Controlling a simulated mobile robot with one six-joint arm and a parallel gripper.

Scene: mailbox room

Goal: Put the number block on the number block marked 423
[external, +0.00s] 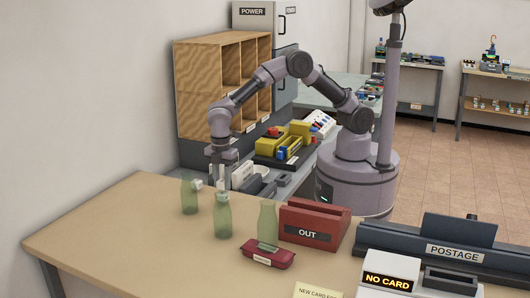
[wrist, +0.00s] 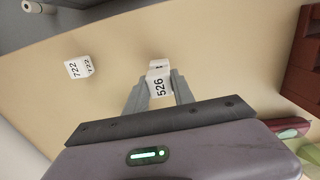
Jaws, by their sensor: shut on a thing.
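My gripper (wrist: 158,80) is shut on a white number block (wrist: 160,88) marked 526, between its two grey fingers. In the external view my gripper (external: 223,182) points down over the far side of the tan table (external: 130,222), behind the green bottles. The held block is not clear there, and I cannot tell whether it touches the table. A second white number block (wrist: 78,67), marked 722, lies apart from the gripper, to its left in the wrist view. A small white block (external: 197,184) shows beside a bottle in the external view. No block marked 423 is readable.
Green bottles (external: 189,195), (external: 223,217), (external: 267,222) stand near the gripper. A red OUT tray (external: 312,222) and a dark red case (external: 267,254) are to the right. The table's left part is clear. A wooden pigeonhole shelf (external: 205,90) stands behind.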

